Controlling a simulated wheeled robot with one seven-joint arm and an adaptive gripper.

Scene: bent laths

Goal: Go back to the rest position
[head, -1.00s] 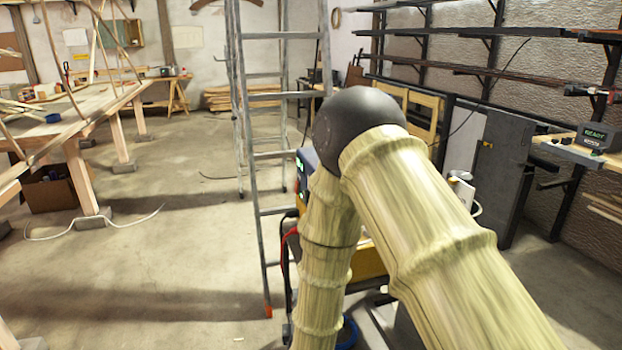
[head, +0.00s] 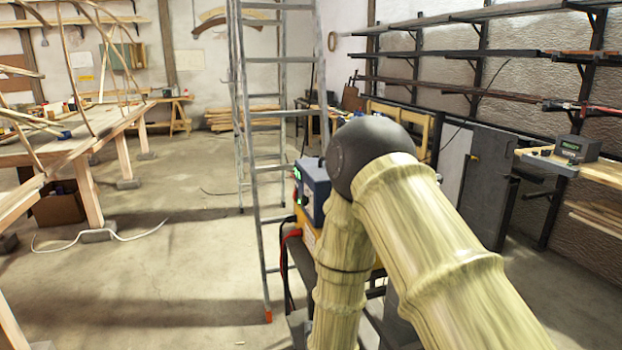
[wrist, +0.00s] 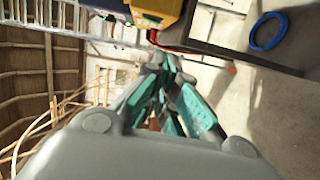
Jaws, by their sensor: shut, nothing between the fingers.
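My arm shows in the head view as two thick bamboo-textured links joined by a dark round elbow, at the right of centre. My gripper is hidden in the head view. In the wrist view my gripper (wrist: 172,68) has its teal and grey fingers drawn together, shut and empty. Its tips point toward open room, apart from any object. The gripper's grey housing fills the bottom of that view.
An aluminium stepladder (head: 262,130) stands left of my arm. A blue-and-yellow device (head: 314,190) sits on a cart behind my arm. A wooden workbench (head: 75,145) with bent laths is at the left. Wall racks (head: 455,92) line the right.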

